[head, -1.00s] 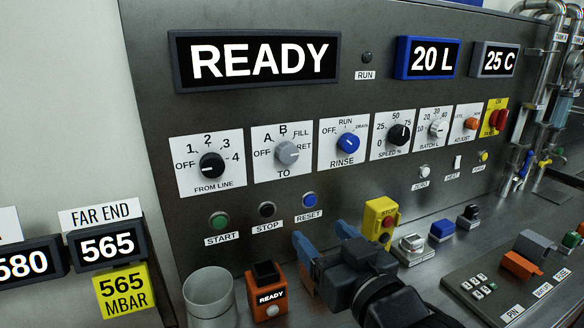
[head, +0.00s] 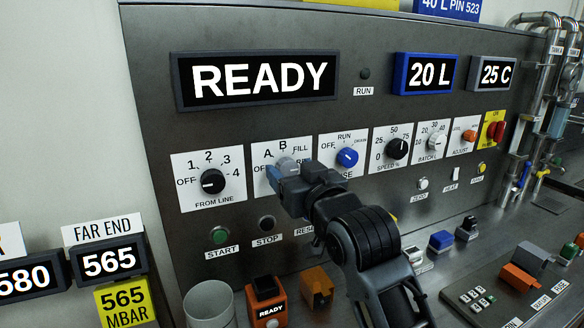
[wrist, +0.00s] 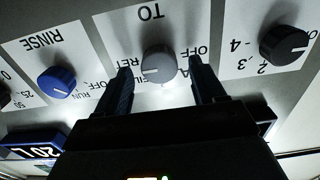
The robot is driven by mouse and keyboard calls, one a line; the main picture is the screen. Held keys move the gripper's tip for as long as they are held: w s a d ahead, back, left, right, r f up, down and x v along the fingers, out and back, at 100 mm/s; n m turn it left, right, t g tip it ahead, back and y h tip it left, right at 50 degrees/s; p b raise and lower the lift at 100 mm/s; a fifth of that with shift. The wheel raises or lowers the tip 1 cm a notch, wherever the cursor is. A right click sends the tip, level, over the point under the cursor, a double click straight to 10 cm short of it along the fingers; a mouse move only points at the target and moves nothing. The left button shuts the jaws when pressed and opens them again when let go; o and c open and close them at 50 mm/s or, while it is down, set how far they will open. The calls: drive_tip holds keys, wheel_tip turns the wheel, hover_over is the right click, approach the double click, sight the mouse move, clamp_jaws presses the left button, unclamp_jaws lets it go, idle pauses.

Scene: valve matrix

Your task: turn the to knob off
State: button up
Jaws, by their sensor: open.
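The grey TO knob (head: 287,161) sits on its white label plate, labelled OFF, A, B, FILL and RET. In the head view my gripper (head: 280,174) is in front of it and hides its lower part. In the wrist view, which is upside down, the TO knob (wrist: 158,66) shows between my two open fingers (wrist: 160,78). One finger is on each side, and the knob looks not gripped. Its white mark points left in that view, towards RET. The OFF label is on the other side, by the right finger.
The black FROM LINE knob (head: 212,181) is left of the TO knob and the blue RINSE knob (head: 347,157) is right of it. START (head: 220,235) and STOP (head: 267,223) buttons sit below. A grey cup (head: 209,304) and an orange READY block (head: 267,303) stand on the bench.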

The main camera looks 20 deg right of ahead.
drive_tip(key=shift+w, duration=0.35)
drive_tip(key=shift+c, duration=0.5)
drive_tip(key=c, duration=1)
drive_tip(key=shift+o, duration=0.2)
